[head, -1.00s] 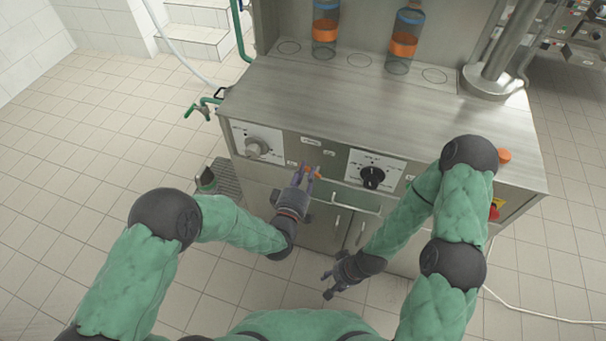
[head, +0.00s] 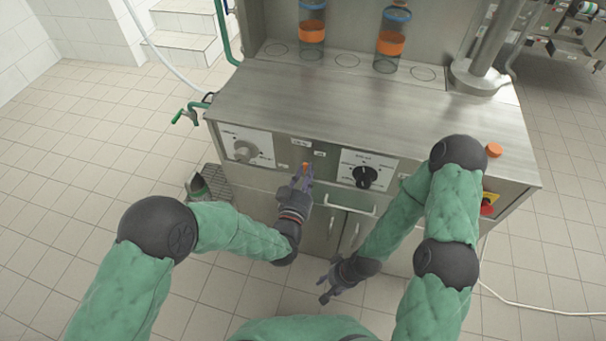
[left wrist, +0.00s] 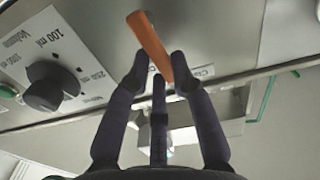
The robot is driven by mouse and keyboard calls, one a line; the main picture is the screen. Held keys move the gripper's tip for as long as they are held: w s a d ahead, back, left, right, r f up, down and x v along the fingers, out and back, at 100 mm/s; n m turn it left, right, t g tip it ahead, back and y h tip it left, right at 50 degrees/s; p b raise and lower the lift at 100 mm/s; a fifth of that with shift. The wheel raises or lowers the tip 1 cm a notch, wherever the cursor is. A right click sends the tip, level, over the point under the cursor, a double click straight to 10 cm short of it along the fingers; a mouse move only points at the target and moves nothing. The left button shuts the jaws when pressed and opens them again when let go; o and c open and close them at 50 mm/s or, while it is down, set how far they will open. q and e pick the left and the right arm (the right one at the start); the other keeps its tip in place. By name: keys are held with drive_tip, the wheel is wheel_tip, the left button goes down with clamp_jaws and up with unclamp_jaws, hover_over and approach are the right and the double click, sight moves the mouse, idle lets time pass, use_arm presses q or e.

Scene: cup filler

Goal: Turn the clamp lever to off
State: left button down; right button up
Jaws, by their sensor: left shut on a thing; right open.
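The clamp lever is a small orange handle (head: 305,165) on the machine's front panel, between the two dials. My left gripper (head: 304,174) is at the lever, with its fingers shut on it. In the left wrist view the orange lever (left wrist: 151,43) stands out slantwise past the fingertips of my left gripper (left wrist: 162,72), and its lower end lies between them. A label beside it is partly hidden by a finger. My right gripper (head: 328,288) is open and empty, low in front of the cabinet and away from the panel.
A drawer handle (head: 348,206) is just below right. A red emergency button (head: 487,207) is at the far right. The steel top (head: 340,105) is mostly clear.

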use_arm(q)
drive_tip(key=shift+s+d+m, duration=0.1)
drive_tip(key=shift+d+m, duration=0.15)
drive_tip(key=shift+m, duration=0.55)
drive_tip(key=c, duration=1.1)
unclamp_jaws()
drive_tip(key=shift+o, duration=0.2)
drive_tip(key=v, duration=1.2)
